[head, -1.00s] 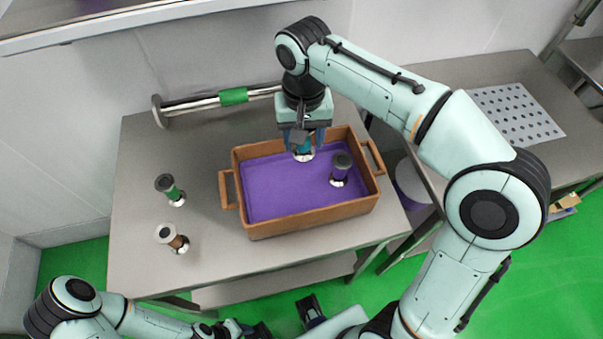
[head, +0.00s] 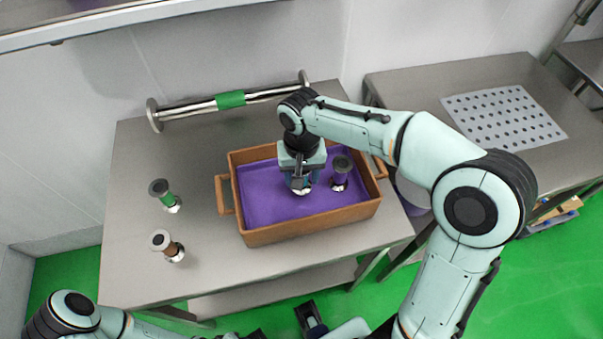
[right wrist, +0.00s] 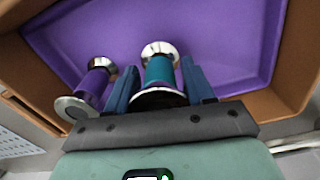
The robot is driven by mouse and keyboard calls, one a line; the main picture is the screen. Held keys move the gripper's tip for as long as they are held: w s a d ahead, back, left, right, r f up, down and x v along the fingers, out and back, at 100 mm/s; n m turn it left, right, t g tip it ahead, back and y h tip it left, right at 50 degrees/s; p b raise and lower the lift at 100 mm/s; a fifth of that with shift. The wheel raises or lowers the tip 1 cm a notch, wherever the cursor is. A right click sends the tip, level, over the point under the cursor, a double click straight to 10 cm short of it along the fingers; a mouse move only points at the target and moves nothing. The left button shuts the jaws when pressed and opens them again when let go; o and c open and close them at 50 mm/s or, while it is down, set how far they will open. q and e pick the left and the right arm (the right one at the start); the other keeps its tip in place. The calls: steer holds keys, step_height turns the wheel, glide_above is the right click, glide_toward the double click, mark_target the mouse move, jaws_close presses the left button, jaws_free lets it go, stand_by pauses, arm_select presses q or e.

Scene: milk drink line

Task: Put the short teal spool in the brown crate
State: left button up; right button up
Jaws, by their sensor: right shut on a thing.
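My right gripper (head: 300,180) is inside the brown crate (head: 312,229), shut on the short teal spool. The spool (right wrist: 160,70) stands between the blue fingers in the right wrist view, with silver end discs. In the head view the gripper mostly hides it; its silver lower disc (head: 301,190) shows over the purple crate floor. I cannot tell whether it touches the floor. A purple spool (head: 340,173) stands in the crate just right of the gripper and also shows in the right wrist view (right wrist: 93,83). My left arm is at the bottom edge, its gripper unclear.
A green spool (head: 165,194) and a brown spool (head: 167,245) stand on the steel table (head: 200,272) left of the crate. A long silver roller with a green band (head: 230,100) lies behind it. A second table with a perforated plate (head: 505,118) is at right.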

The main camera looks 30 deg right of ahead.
steer(key=shift+f+b, duration=0.35)
steer(key=shift+f, duration=0.15)
steer(key=shift+f, duration=0.1)
steer(key=o, duration=1.2)
step_height(320, 180, up, 13)
steer(key=p, duration=0.3)
